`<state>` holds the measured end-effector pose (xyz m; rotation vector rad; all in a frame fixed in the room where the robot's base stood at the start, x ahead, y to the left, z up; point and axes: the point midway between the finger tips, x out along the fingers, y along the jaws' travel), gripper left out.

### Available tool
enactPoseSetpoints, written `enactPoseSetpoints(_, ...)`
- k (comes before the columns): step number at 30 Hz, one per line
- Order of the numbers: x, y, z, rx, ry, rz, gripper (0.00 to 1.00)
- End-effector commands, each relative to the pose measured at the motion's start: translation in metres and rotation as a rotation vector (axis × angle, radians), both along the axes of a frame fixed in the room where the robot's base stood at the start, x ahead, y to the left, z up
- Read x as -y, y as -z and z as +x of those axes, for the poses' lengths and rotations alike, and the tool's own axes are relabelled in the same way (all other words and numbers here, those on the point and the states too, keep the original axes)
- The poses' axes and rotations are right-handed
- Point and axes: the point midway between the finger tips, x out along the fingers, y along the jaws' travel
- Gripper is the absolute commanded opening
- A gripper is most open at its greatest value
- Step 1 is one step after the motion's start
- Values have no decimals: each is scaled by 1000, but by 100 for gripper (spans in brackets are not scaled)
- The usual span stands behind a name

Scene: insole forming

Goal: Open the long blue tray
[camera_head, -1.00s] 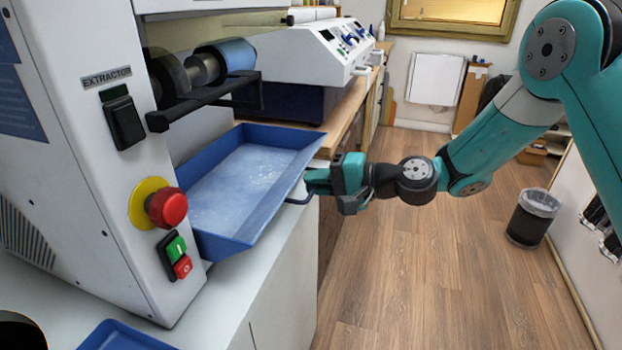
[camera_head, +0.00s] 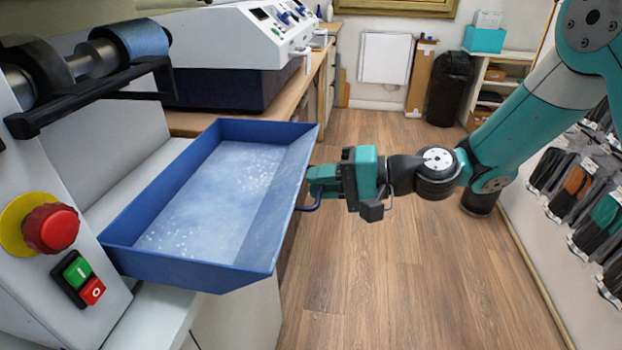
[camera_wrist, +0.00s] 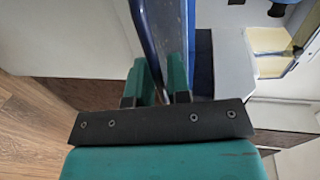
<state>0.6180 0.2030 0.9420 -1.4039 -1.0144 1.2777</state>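The long blue tray (camera_head: 190,272) sits beside the white machine, sticking out over the counter's front edge. Its floor has pale, dusty specks. A dark blue handle (camera_head: 314,206) loops from its right end wall. My gripper (camera_head: 320,181) is at this handle, with its teal fingers close against the tray wall. In the wrist view, blue edges of the tray (camera_wrist: 165,30) run up from between and beside the two fingers (camera_wrist: 160,78). The fingers are close together and appear shut on the handle. The grip itself is partly hidden.
A red stop button (camera_head: 50,228) and green and red switches (camera_head: 78,277) are on the machine's front at left. A roller (camera_head: 130,40) is above the tray. Another white machine (camera_head: 240,38) stands behind. The wooden floor (camera_head: 380,290) is clear; packaged goods (camera_head: 575,185) hang at right.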

Motion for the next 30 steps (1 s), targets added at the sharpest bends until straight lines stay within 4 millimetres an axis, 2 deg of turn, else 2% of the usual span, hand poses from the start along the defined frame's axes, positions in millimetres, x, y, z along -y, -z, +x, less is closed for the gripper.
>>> enactPoseSetpoints(10,-2,0,-1,-1,-4,-1,18)
enactPoseSetpoints(14,6,-1,-1,-1,0,-1,18)
enactPoseSetpoints(20,44,-8,-3,0,6,-1,18)
enactPoseSetpoints(30,128,-27,-12,0,7,-1,18)
